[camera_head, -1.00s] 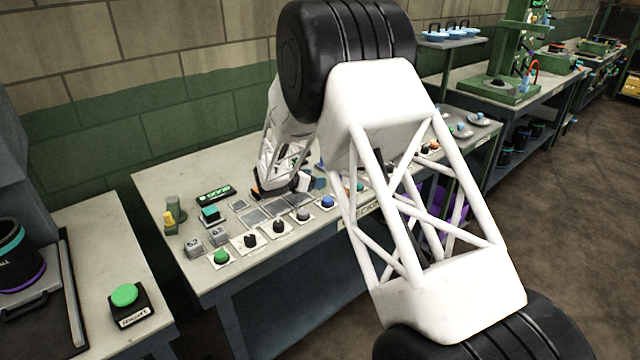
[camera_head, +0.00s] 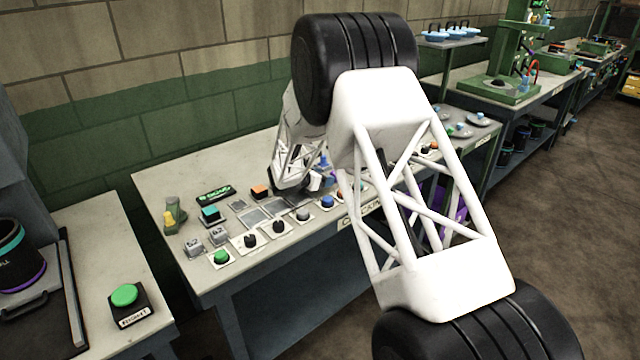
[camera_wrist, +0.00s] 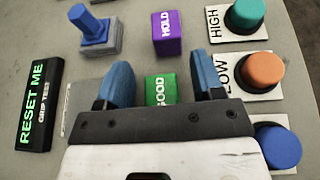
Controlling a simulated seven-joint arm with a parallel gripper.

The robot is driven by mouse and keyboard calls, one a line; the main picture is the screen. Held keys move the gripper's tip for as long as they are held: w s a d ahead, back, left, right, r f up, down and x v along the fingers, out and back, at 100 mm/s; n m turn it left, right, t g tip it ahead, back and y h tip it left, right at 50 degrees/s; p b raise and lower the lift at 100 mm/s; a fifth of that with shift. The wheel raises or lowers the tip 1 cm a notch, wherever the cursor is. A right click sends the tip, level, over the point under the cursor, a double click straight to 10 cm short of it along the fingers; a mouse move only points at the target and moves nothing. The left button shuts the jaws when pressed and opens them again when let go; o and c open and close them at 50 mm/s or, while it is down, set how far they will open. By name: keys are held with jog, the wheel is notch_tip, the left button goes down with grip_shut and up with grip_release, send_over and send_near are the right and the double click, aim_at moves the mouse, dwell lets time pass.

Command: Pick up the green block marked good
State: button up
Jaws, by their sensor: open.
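The green block marked GOOD (camera_wrist: 160,88) shows in the wrist view between the two blue fingers of my gripper (camera_wrist: 165,82). The fingers are apart, with a gap on each side of the block. The palm hides the block's near part. Whether the fingers are down at the block's height I cannot tell. In the head view my arm hides the green block, and my gripper's fingers are not clear there.
A purple HOLD block (camera_wrist: 167,33) stands just beyond the green one. A blue peg on a grey base (camera_wrist: 97,30) is beyond left, the RESET ME box (camera_wrist: 40,105) at left. Teal, orange (camera_wrist: 263,70) and blue buttons (camera_wrist: 278,145) line the right.

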jog(key=shift+c, duration=0.4)
jog(key=c, duration=0.9)
jog(key=shift+r, duration=0.1)
jog(key=shift+r, duration=0.75)
notch_tip(320, 180, up, 2)
jog(key=shift+s+r, duration=0.1)
jog(key=s+d, duration=0.1)
jog(key=s, duration=0.4)
jog(key=s+d, duration=0.2)
jog(key=s, duration=0.3)
jog(key=s+d+r, duration=0.1)
jog(key=s, duration=0.4)
jog(key=shift+s+d, duration=0.1)
jog(key=shift+d, duration=0.05)
